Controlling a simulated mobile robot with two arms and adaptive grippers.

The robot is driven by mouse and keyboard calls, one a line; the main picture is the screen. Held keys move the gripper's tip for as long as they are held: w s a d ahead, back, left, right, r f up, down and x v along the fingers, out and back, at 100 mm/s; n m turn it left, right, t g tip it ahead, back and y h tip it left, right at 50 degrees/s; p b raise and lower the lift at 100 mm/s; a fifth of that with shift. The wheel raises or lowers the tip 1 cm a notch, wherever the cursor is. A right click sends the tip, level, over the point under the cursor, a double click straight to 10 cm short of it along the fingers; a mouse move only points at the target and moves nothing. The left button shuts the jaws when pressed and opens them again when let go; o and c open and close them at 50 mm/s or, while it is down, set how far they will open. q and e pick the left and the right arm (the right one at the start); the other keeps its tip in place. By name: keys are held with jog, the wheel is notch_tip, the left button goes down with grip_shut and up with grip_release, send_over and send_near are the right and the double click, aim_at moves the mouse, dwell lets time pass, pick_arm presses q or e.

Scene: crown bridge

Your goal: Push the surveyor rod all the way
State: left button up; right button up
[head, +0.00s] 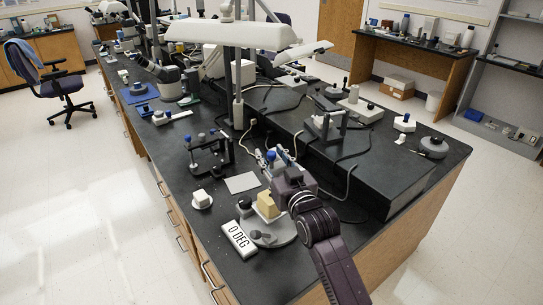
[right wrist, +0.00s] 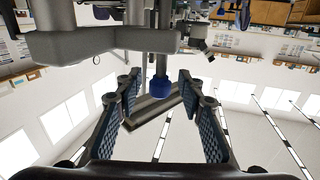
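The surveyor rod (right wrist: 163,55) runs vertically through a grey arm in the right wrist view and carries a blue knob (right wrist: 158,88) at its end. The knob also shows in the head view (head: 271,155). My right gripper (right wrist: 158,90) is open, with one blue-padded finger on each side of the knob. No contact of the pads with the knob is visible. In the head view my right gripper (head: 270,163) hides much of the surveyor. A round grey base (head: 283,234) and a cream block (head: 267,206) show below it. My left gripper is out of view.
A black articulator with a blue knob (head: 208,155) stands to the left. A grey square plate (head: 242,183) lies between. A raised black shelf (head: 370,175) and cables are behind my right arm.

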jog(key=shift+s+f, duration=0.1)
jog(key=v, duration=1.2)
